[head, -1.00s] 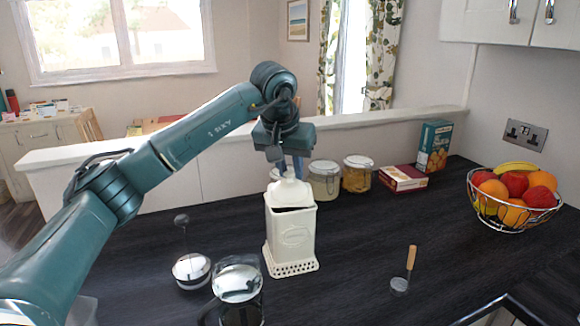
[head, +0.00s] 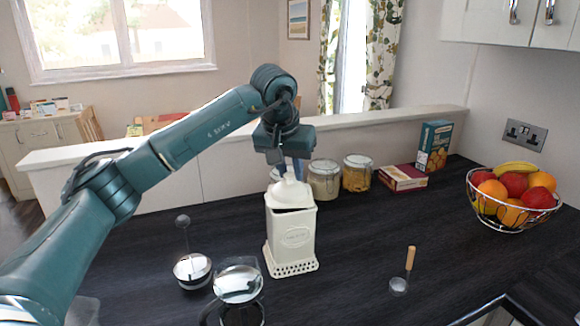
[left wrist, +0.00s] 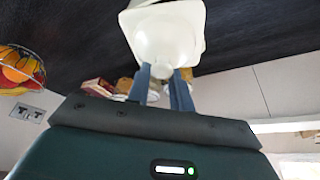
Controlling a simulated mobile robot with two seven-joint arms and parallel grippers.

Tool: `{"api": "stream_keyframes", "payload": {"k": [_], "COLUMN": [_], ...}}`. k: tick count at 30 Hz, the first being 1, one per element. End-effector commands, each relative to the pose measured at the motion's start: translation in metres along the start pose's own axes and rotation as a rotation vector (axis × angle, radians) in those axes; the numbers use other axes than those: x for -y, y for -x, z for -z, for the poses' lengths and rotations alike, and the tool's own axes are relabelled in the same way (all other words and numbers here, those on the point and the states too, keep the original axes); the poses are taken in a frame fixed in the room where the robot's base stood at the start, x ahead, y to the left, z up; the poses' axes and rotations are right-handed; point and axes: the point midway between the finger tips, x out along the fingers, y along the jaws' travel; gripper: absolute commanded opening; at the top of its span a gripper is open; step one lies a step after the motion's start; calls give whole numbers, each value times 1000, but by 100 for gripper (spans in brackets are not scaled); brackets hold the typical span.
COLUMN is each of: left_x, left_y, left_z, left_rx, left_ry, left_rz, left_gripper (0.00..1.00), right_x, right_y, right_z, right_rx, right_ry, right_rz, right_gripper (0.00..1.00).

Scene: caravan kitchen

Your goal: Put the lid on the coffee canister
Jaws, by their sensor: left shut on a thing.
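The cream coffee canister (head: 292,238) stands upright on the dark worktop in the middle of the head view. Its cream lid (head: 290,192) is at the canister's top, looking slightly tilted, with a dark gap showing under its edge. My left gripper (head: 288,171) is above the canister, pointing down, shut on the lid's knob. In the left wrist view the two blue fingers (left wrist: 166,82) meet the lid (left wrist: 166,42), which hides most of the canister. My right gripper is in neither view.
A French press (head: 238,283) and its plunger lid (head: 192,268) stand left of the canister. Glass jars (head: 324,182), boxes (head: 403,178) and a fruit bowl (head: 512,210) are farther back. The worktop between scoop and bowl is clear.

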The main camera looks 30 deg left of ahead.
Motion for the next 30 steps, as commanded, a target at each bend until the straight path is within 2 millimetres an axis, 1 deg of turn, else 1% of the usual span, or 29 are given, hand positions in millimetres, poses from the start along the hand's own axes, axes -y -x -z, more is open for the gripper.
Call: {"api": "stream_keyframes", "payload": {"k": [3,14,30], "left_x": [0,0,0], "left_y": [1,-1,-10], "left_z": [0,0,-4], "left_rx": [0,-1,-1], "left_ry": [0,0,0], "left_rz": [-1,-1,-1], "left_gripper": [0,0,0], "right_x": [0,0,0], "right_y": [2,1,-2], "right_z": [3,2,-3], "right_rx": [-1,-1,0], "right_ry": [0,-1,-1], "right_rz": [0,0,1], "right_gripper": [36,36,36]}}
